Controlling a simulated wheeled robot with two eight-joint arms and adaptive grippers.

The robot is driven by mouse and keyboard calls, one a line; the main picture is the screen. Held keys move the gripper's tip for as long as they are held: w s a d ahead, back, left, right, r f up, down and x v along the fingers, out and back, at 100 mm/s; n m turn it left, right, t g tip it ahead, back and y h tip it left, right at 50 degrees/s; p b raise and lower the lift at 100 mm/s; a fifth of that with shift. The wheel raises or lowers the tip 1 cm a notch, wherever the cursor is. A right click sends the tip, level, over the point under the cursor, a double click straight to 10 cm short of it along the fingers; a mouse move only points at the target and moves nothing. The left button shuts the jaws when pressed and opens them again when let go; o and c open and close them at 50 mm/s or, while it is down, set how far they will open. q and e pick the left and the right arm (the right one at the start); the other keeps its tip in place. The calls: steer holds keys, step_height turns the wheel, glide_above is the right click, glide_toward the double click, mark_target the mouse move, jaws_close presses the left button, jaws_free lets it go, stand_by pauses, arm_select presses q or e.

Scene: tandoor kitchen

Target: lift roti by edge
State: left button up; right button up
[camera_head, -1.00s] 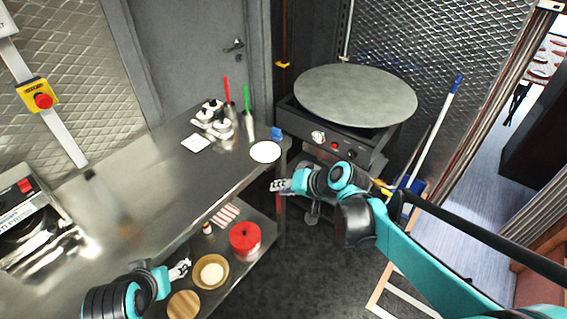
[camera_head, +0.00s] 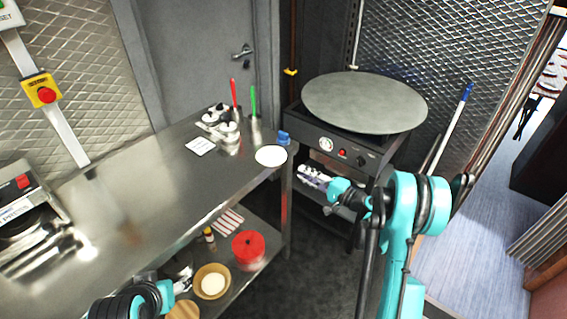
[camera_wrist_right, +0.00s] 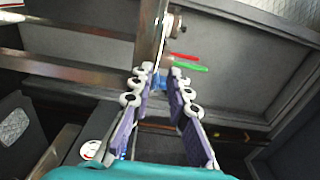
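A flat white round disc, which I take for the roti (camera_head: 270,155), lies at the corner of the steel counter (camera_head: 130,165) in the head view. My right gripper (camera_head: 312,177) is beside that corner, to the right of and lower in the picture than the disc, and apart from it. In the right wrist view its two purple-padded fingers (camera_wrist_right: 160,75) are spread with nothing between them. My left gripper (camera_head: 182,285) is low at the left, by the lower shelf, partly hidden by its own wrist.
A griddle with a large round plate (camera_head: 365,102) stands at the back right. A blue object (camera_head: 283,137), utensil holders (camera_head: 254,130) and a white card (camera_head: 200,146) are near the disc. A red pot (camera_head: 248,246) and a wooden bowl (camera_head: 212,281) sit on the shelf below.

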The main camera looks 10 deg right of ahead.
mark_target(286, 158)
steer(key=x, duration=0.9)
steer(key=shift+c, duration=0.5)
jaws_close()
steer(key=shift+r+p, duration=0.1)
steer(key=shift+p, duration=0.2)
step_height(286, 158, up, 3)
steer(key=shift+f+p, duration=0.2)
steer(key=shift+p, duration=0.5)
steer(key=shift+f, duration=0.1)
